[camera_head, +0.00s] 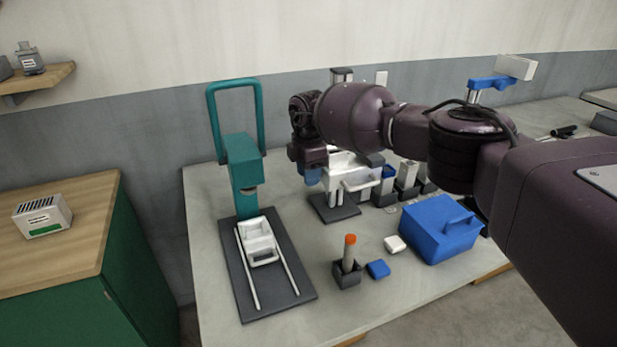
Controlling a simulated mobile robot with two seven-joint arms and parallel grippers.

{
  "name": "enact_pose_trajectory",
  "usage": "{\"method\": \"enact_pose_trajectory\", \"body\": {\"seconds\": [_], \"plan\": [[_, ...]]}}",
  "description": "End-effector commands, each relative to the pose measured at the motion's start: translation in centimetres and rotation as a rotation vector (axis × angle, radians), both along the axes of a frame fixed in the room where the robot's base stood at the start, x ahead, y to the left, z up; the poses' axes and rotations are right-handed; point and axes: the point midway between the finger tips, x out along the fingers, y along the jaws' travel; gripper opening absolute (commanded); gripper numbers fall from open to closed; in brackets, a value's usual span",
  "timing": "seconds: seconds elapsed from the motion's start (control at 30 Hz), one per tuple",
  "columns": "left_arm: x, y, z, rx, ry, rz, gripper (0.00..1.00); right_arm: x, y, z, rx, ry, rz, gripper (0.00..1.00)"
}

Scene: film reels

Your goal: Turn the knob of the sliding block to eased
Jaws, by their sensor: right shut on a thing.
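My right arm comes in from the right, and its gripper (311,172) points down at the left side of a white device (349,170) on a dark base plate (334,208). A blue part (312,178) shows right at the fingertips, and the gripper is shut on it. I cannot tell whether this is the knob, and no "eased" marking is readable. A white block (258,240) sits on two pale rails over a dark base (236,290), below a teal press with a tall loop handle (240,150). My left gripper is not in view.
A blue box with a handle (432,240), a white block (395,244), a blue block (378,269) and a dark holder (347,277) with an orange-topped stick (350,243) stand on the grey table (310,312). A green cabinet (75,300) stands left. The table's front middle is clear.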

Motion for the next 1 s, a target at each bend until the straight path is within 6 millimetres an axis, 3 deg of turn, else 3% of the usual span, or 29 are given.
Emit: {"method": "enact_pose_trajectory", "body": {"seconds": [0.17,0.57,0.6,0.77,1.0], "plan": [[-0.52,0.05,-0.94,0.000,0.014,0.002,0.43,0.01,0.06,-0.18,-0.011,0.030,0.001,0.13],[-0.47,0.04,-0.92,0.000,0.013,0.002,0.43,0.02,0.01,-0.04,-0.014,0.036,0.001,0.13],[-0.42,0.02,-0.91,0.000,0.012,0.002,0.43,0.02,0.01,-0.04,-0.014,0.036,0.001,0.38],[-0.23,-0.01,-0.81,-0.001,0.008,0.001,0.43,0.02,0.01,-0.03,-0.014,0.036,0.000,0.62],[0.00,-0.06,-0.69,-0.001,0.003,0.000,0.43,0.03,0.00,0.01,-0.013,0.035,0.000,0.62]]}}
